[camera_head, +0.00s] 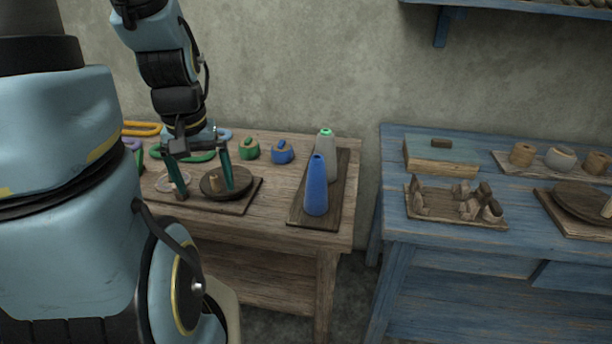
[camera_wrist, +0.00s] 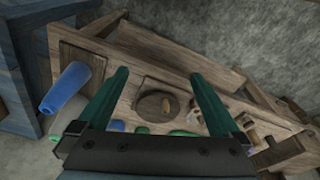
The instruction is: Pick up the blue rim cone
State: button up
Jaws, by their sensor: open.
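A tall blue cone (camera_head: 316,190) stands upright near the front of a dark board (camera_head: 299,217) on the wooden table's right end. A grey cone with a green rim (camera_head: 327,157) stands just behind it. In the wrist view the blue cone (camera_wrist: 65,87) lies left of my fingers, with the grey cone (camera_wrist: 82,110) beside it, partly hidden by my left finger. My gripper (camera_head: 205,190) is open and empty, pointing down at the round dark disc, left of both cones. Its spread fingers also show in the wrist view (camera_wrist: 159,73).
The round dark disc (camera_head: 213,186) with a small knob sits on a board below my gripper. Green (camera_head: 249,149) and blue (camera_head: 282,152) small blocks lie behind. A blue table (camera_head: 400,238) with wooden pieces stands to the right, across a gap.

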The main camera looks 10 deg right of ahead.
aim_at(316, 203)
jog(key=l+u, duration=0.1)
jog(key=u, duration=0.3)
jog(key=l+u, duration=0.1)
jog(key=u, duration=0.25)
jog(key=k+l+u, duration=0.1)
jog(key=u, duration=0.3)
jog(key=k+u, duration=0.1)
jog(key=u, duration=0.3)
jog(key=k+l+u, duration=0.25)
jog(key=k, duration=0.15)
jog(key=k+l+u, duration=0.25)
jog(key=k, duration=0.2)
jog(key=k+u, duration=0.25)
jog(key=k, duration=0.2)
jog(key=k+l, duration=0.1)
jog(key=k, duration=0.2)
